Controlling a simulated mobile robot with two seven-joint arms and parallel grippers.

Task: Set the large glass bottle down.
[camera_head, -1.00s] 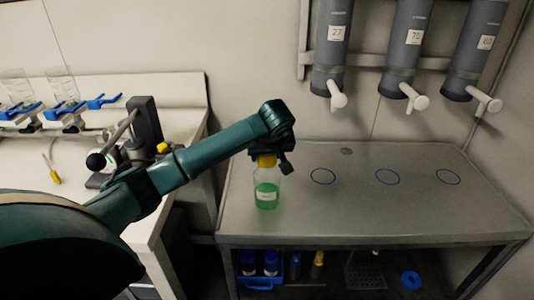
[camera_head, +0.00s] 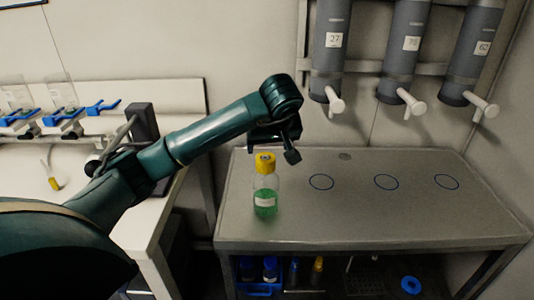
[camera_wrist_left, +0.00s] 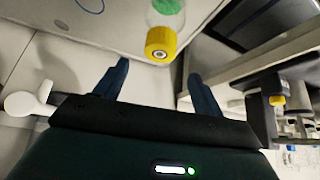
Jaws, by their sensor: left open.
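The large glass bottle (camera_head: 265,190) stands upright on the grey metal table, near its left end. It has a yellow cap, a white label and green liquid inside. In the left wrist view its yellow cap (camera_wrist_left: 161,43) shows just beyond the fingertips. My left gripper (camera_head: 272,148) is above and behind the bottle, apart from it. In the left wrist view its two fingers (camera_wrist_left: 157,72) are spread wide with nothing between them. My right gripper is in neither view.
The grey table (camera_head: 330,222) is clear to the right of the bottle, with blue circles (camera_head: 386,182) marked on it. Grey cylinders with white taps (camera_head: 402,60) hang above. A white bench (camera_head: 130,215) stands left. A lower shelf holds blue-capped bottles (camera_head: 270,268).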

